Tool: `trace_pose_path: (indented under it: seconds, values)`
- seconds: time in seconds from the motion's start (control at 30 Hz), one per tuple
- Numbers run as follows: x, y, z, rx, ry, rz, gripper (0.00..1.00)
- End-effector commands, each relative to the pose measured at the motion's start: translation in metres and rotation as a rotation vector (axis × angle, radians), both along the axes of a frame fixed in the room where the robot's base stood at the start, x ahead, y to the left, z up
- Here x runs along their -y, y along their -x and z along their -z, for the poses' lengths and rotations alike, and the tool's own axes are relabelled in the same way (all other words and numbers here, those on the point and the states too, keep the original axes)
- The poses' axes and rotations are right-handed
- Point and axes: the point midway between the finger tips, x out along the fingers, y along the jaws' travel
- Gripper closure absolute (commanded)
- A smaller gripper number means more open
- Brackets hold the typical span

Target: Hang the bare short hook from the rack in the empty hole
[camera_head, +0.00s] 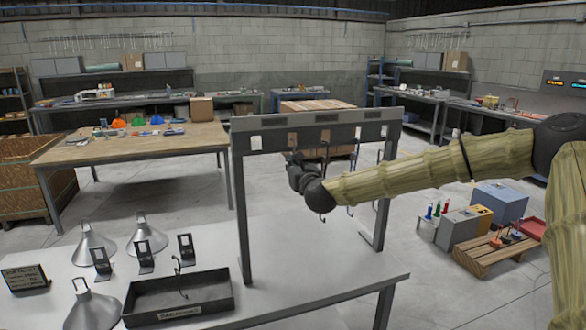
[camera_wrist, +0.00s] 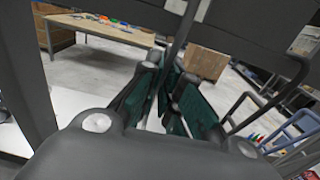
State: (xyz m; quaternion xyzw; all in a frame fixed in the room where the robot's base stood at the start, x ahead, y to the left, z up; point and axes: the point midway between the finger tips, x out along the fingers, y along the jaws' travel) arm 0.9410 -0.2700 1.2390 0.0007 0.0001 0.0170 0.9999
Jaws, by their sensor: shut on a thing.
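The rack (camera_head: 318,130) is a grey frame with a crossbar, standing on the white table. My gripper (camera_head: 298,172) is in front of it, just below the crossbar at left of middle. In the wrist view my gripper's green-padded fingers (camera_wrist: 170,98) are closed around a thin dark hook shank (camera_wrist: 182,38) that runs up out of the picture. The hook's ends are hidden there, so I cannot tell whether it touches the crossbar. Another dark curved hook (camera_wrist: 293,80) hangs to the right of the fingers.
A black tray (camera_head: 135,307) with one upright hook (camera_head: 179,276) stands at the table's front left. Several grey hoods (camera_head: 93,306) and small black stands (camera_head: 145,254) are beside it. The table's right part (camera_head: 330,265) is clear. A wooden workbench (camera_head: 130,147) stands behind.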

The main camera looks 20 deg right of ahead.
Motion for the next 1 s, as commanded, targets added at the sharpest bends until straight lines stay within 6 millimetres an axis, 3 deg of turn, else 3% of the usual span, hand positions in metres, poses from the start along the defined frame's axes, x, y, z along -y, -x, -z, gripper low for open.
trace_pose_path:
  seconds: [0.53, 1.0]
  values:
    - [0.0, 0.001, -0.004, 0.0, 0.0, 0.0, 1.0]
    - [0.0, 0.014, -0.004, 0.001, 0.0, -0.001, 1.0]
